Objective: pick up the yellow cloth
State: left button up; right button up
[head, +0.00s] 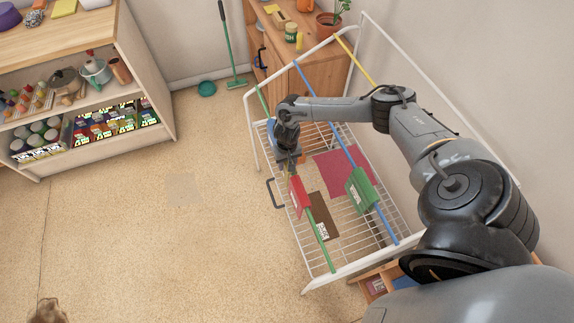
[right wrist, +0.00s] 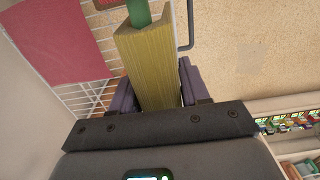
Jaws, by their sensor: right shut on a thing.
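The yellow cloth (right wrist: 147,60) hangs folded over a green bar (right wrist: 138,14) in the right wrist view. My right gripper (right wrist: 156,86) has its two dark fingers on either side of the cloth and is shut on it. In the head view my right gripper (head: 288,160) is low over the left side of the white drying rack (head: 322,284), at the green bar (head: 322,235). There the gripper hides most or all of the yellow cloth. My left gripper is not in view.
A red cloth (head: 300,197) hangs on the same green bar, close to my gripper. A green cloth (head: 360,190) hangs on the blue bar (head: 322,100). A brown cloth (head: 322,213) and a crimson cloth (head: 343,168) lie lower.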

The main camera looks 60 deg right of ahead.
jog(key=shift+c, duration=1)
jog(key=shift+r, duration=0.15)
notch_tip(320, 180, up, 18)
jog(key=p, duration=0.5)
